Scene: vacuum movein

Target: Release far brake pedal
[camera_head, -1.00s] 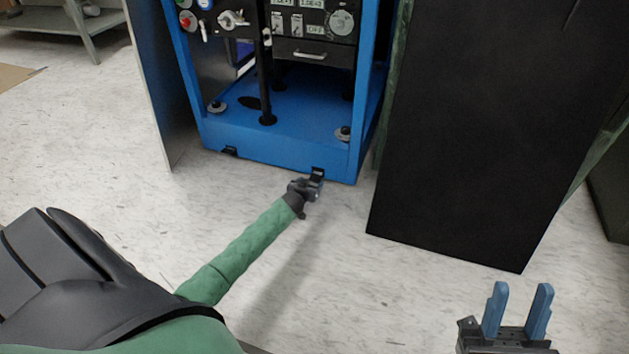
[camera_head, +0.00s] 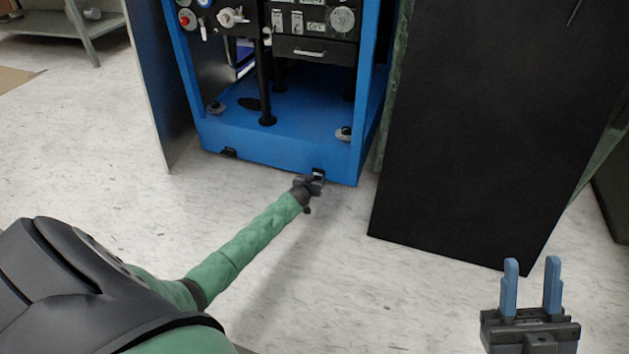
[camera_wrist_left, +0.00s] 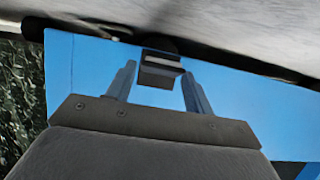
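The blue cart (camera_head: 270,155) has two small black brake pedals along its lower front edge. One pedal (camera_head: 229,152) is at the left and the other (camera_head: 318,173) is near the right corner. My left gripper (camera_head: 313,184) is right at the right-hand pedal and partly covers it. In the left wrist view its fingers (camera_wrist_left: 157,92) are spread, with the black pedal (camera_wrist_left: 160,68) between and just beyond them; I cannot tell whether they touch it. My right gripper (camera_head: 531,287) is open and empty above the floor at the lower right.
A tall black panel (camera_head: 480,130) stands to the right of the cart. A grey panel (camera_head: 150,90) stands at the cart's left. A grey table (camera_head: 70,25) is at the far left. The pale floor in front is clear.

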